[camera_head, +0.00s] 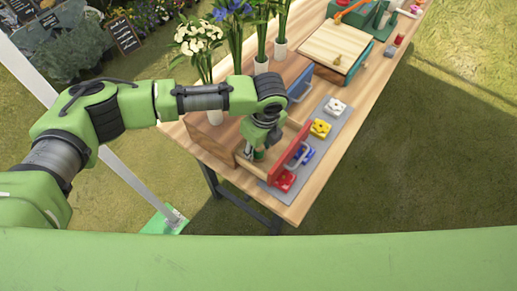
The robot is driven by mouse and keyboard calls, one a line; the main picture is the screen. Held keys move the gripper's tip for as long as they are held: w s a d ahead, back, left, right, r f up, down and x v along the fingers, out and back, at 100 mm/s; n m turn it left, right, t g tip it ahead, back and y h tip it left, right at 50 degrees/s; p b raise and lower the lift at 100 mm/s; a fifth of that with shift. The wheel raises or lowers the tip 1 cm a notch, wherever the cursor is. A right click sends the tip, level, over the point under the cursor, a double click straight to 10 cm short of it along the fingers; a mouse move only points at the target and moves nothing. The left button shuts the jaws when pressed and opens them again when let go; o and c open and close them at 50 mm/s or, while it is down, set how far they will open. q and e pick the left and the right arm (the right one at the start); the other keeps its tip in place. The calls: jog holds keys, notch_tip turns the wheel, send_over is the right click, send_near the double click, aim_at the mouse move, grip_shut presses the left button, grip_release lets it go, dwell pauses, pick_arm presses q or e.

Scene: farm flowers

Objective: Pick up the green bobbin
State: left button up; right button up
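My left gripper (257,150) points down into an open wooden drawer (248,171) with a red front (292,148) and a grey handle. A small green piece, which looks like the green bobbin (259,155), shows low at the fingertips inside the drawer. It is partly hidden by the gripper. The fingers are small and dark here, so I cannot tell whether they are closed on it or only around it. My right gripper is not in view.
A grey mat (322,135) beside the drawer holds white, yellow, blue and red pieces. A blue drawer front (300,84) is farther back. Flowers in white pots (279,48) stand behind my arm. A wooden box (335,44) and a red bobbin-like piece (399,39) are farther right.

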pick_arm(q)
jog(key=c, duration=1.1)
jog(key=shift+r, duration=0.1)
